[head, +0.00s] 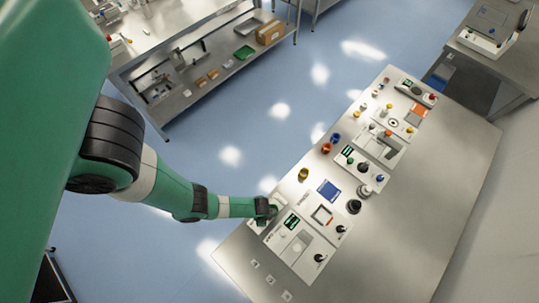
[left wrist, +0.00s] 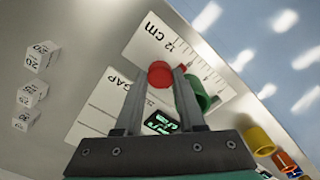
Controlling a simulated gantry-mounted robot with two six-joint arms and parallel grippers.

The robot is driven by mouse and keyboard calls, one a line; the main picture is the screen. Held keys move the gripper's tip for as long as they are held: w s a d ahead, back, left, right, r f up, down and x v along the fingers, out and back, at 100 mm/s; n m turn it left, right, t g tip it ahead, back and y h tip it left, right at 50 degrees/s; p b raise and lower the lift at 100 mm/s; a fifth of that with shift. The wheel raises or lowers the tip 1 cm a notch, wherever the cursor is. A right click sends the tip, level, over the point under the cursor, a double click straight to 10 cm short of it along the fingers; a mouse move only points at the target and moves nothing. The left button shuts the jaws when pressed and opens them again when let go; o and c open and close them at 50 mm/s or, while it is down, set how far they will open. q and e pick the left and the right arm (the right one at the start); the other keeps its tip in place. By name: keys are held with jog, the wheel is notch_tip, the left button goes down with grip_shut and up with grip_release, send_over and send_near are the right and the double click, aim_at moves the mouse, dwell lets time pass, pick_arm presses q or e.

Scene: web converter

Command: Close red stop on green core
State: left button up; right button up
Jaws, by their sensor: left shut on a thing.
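My left gripper (left wrist: 160,78) has its two fingers around a red round stop (left wrist: 159,74) in the left wrist view and is shut on it, over the white ruler plate (left wrist: 150,45). A green core (left wrist: 194,92), a hollow ring, lies just right of the right finger, which partly hides it. A small red piece (left wrist: 184,68) shows beyond that finger, close to the core; its full shape is hidden. I cannot tell whether the held stop touches the core. In the head view my left gripper (head: 264,208) is at the table's left edge. My right gripper is not in view.
A white plate marked GAP (left wrist: 95,105) with a lit display (left wrist: 160,122) lies beside the ruler plate. Small white numbered blocks (left wrist: 30,95) stand at left. Yellow (left wrist: 258,140) and orange rings stand along the edge at right. The steel table (head: 400,220) is clear on its right side.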

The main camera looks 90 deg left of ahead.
pick_arm(q)
jog(key=shift+s+d, duration=0.1)
jog(key=o, duration=1)
notch_tip(320, 180, up, 8)
jog(key=p, duration=0.7)
jog(key=shift+f, duration=0.3)
